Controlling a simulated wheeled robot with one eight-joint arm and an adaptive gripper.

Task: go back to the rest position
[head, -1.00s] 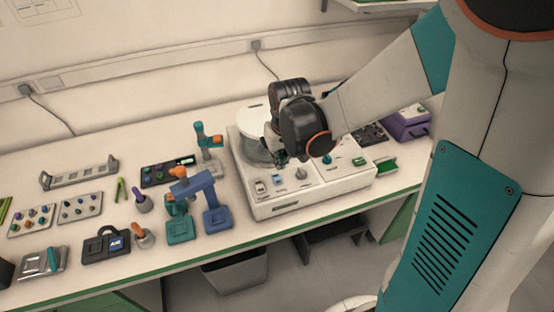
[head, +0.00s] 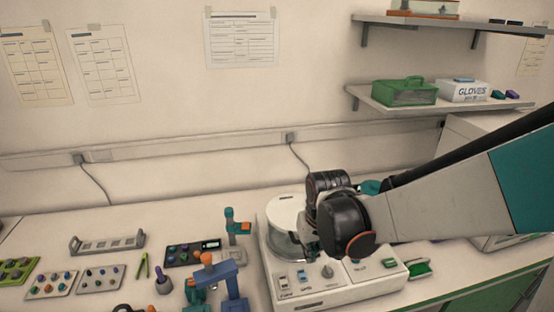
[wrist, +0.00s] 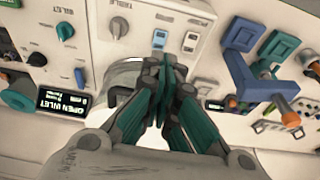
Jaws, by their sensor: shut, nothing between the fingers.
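My gripper (wrist: 168,68) is shut and empty in the wrist view, its teal fingers pressed together in front of the white machine's panel. In the head view the dark wrist joint hides most of it. The white benchtop machine (head: 310,293) stands under my wrist, with a glass chamber (head: 286,245) at its left and switches and knobs in front. In the wrist view a pale switch (wrist: 191,41) and a blue switch (wrist: 159,38) are near the fingertips. I cannot tell whether the fingers touch the machine.
Left of the machine stand a teal-and-orange post (head: 231,222) and a blue stand (head: 231,287). A grey rack (head: 108,244) and trays of small parts lie farther left. A wall shelf (head: 440,98) holding a green box (head: 404,92) is above the arm.

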